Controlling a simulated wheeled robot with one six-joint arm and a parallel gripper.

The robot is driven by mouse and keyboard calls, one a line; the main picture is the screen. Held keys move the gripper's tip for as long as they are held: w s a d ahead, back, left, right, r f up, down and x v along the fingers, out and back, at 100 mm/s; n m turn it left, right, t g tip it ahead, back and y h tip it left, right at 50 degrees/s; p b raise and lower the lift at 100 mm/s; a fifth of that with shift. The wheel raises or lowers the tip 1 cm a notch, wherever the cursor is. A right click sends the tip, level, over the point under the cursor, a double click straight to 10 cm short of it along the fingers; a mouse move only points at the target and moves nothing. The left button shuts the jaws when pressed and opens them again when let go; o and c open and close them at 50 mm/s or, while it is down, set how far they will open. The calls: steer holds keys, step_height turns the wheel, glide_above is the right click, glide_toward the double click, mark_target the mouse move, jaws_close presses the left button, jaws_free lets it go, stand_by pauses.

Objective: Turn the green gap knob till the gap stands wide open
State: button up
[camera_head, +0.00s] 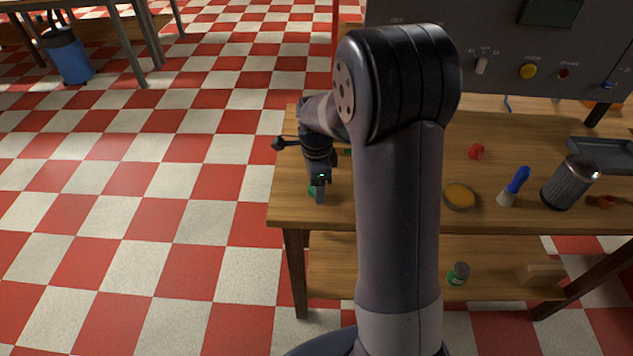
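My gripper (319,194) points down over the left end of the wooden table. Its fingers are small and seen edge-on, so I cannot tell whether they are open or shut. A small green thing (311,190) shows just beside the fingertips, mostly hidden by them. I cannot tell whether it is the gap knob or whether the gripper touches it. My arm hides the middle of the table and part of the grey panel (440,14). No gap or rotor can be made out.
The panel carries a yellow knob (528,71), a red button (564,73) and a blue knob (608,85). On the table's right half are a red knob-like piece (476,151), an orange-topped dish (459,197), a blue-handled brush (517,181) and a metal cylinder (570,183).

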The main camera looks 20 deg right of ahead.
step_height(320, 180, up, 11)
stand_by(0.7)
steer(key=shift+f, duration=0.15)
step_height(320, 180, down, 11)
steer(key=shift+r, duration=0.1)
steer(key=shift+n, duration=0.3)
stand_by(0.5)
